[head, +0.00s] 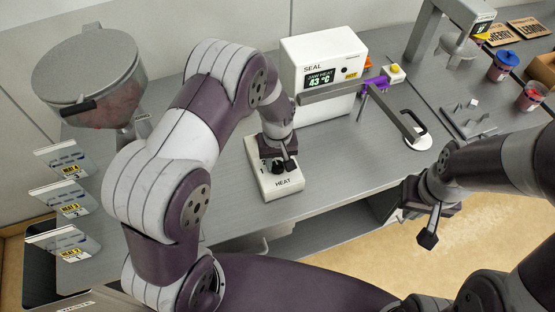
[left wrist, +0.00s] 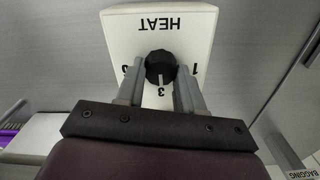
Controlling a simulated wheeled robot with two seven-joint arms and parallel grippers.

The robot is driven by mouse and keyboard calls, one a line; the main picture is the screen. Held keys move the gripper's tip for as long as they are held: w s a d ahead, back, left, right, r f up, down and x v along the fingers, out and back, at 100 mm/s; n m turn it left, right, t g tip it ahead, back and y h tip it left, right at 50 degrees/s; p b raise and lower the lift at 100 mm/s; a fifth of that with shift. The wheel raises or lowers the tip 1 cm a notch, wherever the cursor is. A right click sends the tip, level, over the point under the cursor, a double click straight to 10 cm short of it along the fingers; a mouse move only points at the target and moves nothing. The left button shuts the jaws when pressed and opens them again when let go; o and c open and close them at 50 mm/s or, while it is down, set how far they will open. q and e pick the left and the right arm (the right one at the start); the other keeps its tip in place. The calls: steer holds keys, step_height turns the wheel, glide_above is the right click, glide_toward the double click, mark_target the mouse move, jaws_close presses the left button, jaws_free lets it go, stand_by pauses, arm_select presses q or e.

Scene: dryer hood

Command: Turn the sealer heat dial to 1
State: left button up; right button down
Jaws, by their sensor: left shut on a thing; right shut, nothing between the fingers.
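The white HEAT dial box (head: 286,187) sits on the grey bench, and its label shows upside down in the left wrist view (left wrist: 190,20). Its black round dial (left wrist: 160,66) has a white mark pointing toward the 3. The 1 is at the right of the dial; a digit at the left is partly hidden by a finger. My left gripper (head: 280,163) is over the box, its two fingers shut on the dial's sides. The white SEAL machine (head: 320,58) stands behind, its display reading JAW HEAT 43 °C. My right gripper (head: 428,238) is shut and empty, beyond the bench's front edge.
A sealer arm with a black handle (head: 416,135) reaches right of the machine. Heat cards (head: 62,200) stand at the left below a large grey round hopper (head: 88,70). Jars (head: 502,66) are at the far right. Bare bench lies right of the dial box.

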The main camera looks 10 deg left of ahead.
arm_select(q)
steer(key=n, duration=0.3)
steer(key=shift+n, duration=0.4)
steer(key=n, duration=0.3)
steer(key=shift+r+n, duration=0.1)
steer(key=shift+n, duration=0.2)
steer(key=n, duration=0.4)
steer(key=shift+b, duration=0.35)
steer(key=shift+n, duration=2.1)
steer(key=o, duration=1)
steer(key=shift+o, duration=0.2)
